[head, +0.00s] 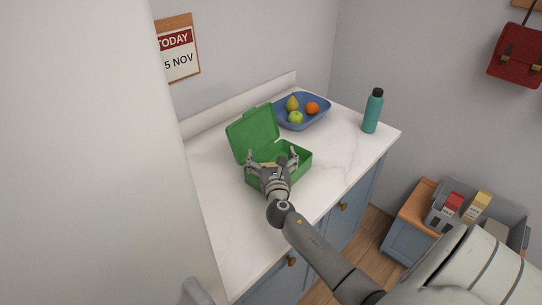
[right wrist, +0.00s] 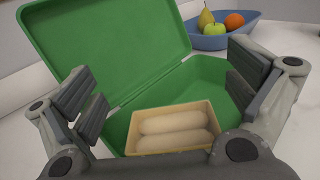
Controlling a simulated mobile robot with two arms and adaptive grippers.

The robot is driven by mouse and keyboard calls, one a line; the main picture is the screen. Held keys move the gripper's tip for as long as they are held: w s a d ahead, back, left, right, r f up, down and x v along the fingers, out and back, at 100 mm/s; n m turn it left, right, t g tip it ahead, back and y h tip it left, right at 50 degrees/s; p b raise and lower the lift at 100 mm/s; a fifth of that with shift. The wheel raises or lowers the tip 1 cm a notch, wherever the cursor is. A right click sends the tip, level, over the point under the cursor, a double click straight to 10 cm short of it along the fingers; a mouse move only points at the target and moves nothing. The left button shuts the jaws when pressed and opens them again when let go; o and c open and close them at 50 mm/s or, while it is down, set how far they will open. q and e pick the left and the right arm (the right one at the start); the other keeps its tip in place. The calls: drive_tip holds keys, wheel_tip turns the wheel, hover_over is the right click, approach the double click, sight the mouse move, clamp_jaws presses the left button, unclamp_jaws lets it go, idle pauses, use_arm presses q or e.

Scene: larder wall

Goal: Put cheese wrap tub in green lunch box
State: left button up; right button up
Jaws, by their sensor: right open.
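The green lunch box (head: 302,164) stands on the white counter with its lid raised at the back left. It fills much of the right wrist view (right wrist: 215,80). The cheese wrap tub, a tan open tub with two pale wraps (right wrist: 172,143), sits inside the box's base. In the head view only a little of it shows between my fingers. My right gripper (head: 272,157) is over the box with its fingers spread. Its fingers stand apart on both sides of the tub, and nothing is gripped. My left gripper is not in view.
A blue bowl (head: 325,110) with a pear, a green apple and an orange stands behind the box. A teal bottle (head: 373,112) stands near the counter's right end. The front left counter is clear. A grey bin (head: 512,215) with items is at the lower right.

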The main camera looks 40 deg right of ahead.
drive_tip(key=shift+r, duration=0.25)
drive_tip(key=shift+r+p, duration=0.45)
drive_tip(key=shift+p, duration=0.15)
drive_tip(key=b+v, duration=0.2)
drive_tip(key=v, duration=1)
drive_tip(key=shift+f, duration=0.15)
